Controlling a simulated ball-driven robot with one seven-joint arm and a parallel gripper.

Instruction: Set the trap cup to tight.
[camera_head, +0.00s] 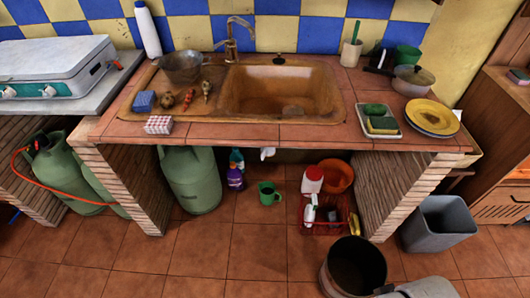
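A small white part (267,153) shows just below the counter's front edge, under the sink basin. It looks like the trap cup, but most of it is hidden by the counter and it is too small to tell whether it is tight or loose. The brown sink (277,108) sits in the tiled counter above it.
Under the counter stand a green gas cylinder (191,178), a purple bottle (235,178), a green mug (268,193) and a red crate (324,228) with bottles. A dark bucket (353,268) stands in front. Brick piers (130,180) flank the opening. Floor left of the bucket is clear.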

